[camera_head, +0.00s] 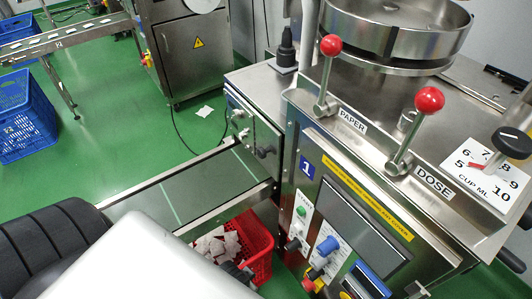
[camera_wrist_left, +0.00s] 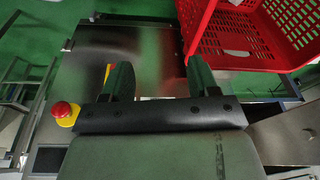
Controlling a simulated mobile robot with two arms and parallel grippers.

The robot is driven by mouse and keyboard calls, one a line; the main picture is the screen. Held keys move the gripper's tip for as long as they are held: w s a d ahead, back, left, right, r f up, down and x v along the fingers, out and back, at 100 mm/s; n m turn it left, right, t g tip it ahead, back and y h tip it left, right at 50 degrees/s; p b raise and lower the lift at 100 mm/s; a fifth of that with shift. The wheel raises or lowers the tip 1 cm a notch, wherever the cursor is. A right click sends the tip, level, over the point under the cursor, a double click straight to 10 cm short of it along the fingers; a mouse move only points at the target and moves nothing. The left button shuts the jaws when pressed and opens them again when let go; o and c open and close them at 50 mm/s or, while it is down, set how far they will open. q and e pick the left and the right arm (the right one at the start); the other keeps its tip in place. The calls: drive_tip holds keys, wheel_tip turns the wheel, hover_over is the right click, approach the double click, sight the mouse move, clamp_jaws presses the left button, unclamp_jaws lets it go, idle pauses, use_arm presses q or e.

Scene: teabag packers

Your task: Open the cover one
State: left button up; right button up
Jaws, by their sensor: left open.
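The steel machine with the blue number 1 label (camera_head: 307,168) fills the right half of the head view. A side panel (camera_head: 262,137) with knobs sits on its left face. I cannot tell for certain which panel is the cover. In the left wrist view a flat shiny steel panel (camera_wrist_left: 145,50) lies beyond my left gripper (camera_wrist_left: 160,80). Its two dark fingers are apart with nothing between them. In the head view, only a dark part of this gripper may show beside my white arm; its fingertips are unclear there. My right gripper is not in view.
A red crate (camera_head: 262,268) with white teabags stands below the conveyor (camera_head: 190,187); it also shows in the left wrist view (camera_wrist_left: 225,58). Two red-knobbed levers, PAPER (camera_head: 330,46) and DOSE (camera_head: 429,100), stick up. A blue crate (camera_head: 25,115) stands left. Green floor is open behind.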

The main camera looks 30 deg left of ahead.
use_arm(q)
drive_tip(key=w+a+r+t, duration=0.1)
drive_tip(key=w+r, duration=0.2)
drive_tip(key=r, duration=0.5)
drive_tip(key=m+t+h+b, duration=0.1)
drive_tip(key=m+t+h, duration=0.55)
drive_tip(key=t, duration=0.65)
approach(259, 155)
drive_tip(key=shift+n, duration=0.25)
drive_tip(key=x, duration=1.1)
drive_tip(key=shift+s, duration=0.15)
clamp_jaws()
